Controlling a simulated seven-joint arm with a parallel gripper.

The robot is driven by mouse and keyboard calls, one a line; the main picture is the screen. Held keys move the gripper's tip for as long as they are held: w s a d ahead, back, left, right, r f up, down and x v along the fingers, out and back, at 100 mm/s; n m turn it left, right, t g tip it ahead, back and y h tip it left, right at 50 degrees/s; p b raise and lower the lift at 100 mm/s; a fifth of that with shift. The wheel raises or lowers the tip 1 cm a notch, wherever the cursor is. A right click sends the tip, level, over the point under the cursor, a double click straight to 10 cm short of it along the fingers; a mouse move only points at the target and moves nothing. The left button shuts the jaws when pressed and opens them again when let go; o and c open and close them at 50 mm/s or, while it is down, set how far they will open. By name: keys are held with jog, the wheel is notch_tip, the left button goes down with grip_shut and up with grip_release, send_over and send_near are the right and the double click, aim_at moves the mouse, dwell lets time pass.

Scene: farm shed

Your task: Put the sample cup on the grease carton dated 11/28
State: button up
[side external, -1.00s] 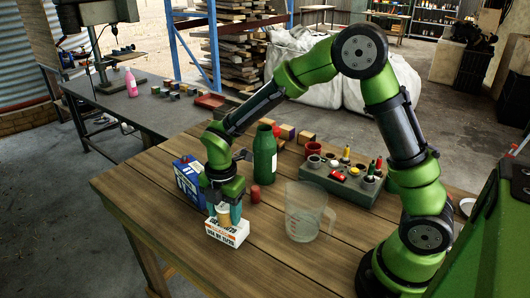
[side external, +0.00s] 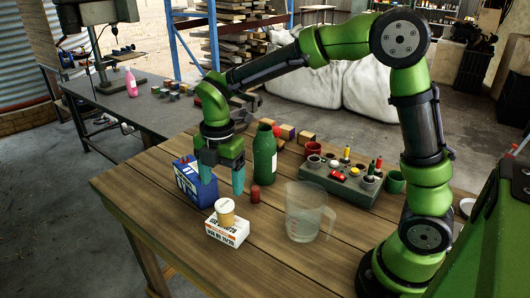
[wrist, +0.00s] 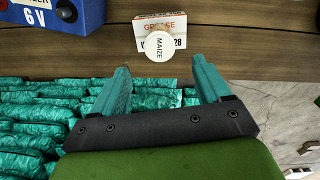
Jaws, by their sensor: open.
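The sample cup (side external: 225,213), tan with a white lid, stands upright on top of the white and orange grease carton (side external: 227,234) near the table's left front edge. In the wrist view the lid (wrist: 158,46) reads MAIZE, and it partly hides the carton (wrist: 172,20), whose visible print includes GREASE and 28; the full date is not readable. My gripper (side external: 222,182) is open and empty, its teal fingers above the cup and apart from it. The open fingers also show in the wrist view (wrist: 160,75).
A blue 6 V box (side external: 192,183) stands just behind the carton, left of my gripper. A green bottle (side external: 264,155), a red cylinder (side external: 255,193) and a clear jug (side external: 306,212) stand to the right. A grey holder (side external: 340,183) lies farther back. The front tabletop is clear.

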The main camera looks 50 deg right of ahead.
jog(key=s+d+r+m+t+y, duration=0.1)
jog(key=s+d+r+m+t, duration=0.2)
jog(key=s+m, duration=0.5)
jog(key=s+d+r+m+t+y, duration=0.1)
jog(key=s+d+r+m+t, duration=0.2)
jog(key=s+m, duration=0.5)
notch_tip(320, 180, up, 3)
jog(key=m+t, duration=0.1)
jog(key=m, duration=0.7)
jog(key=shift+f, duration=0.15)
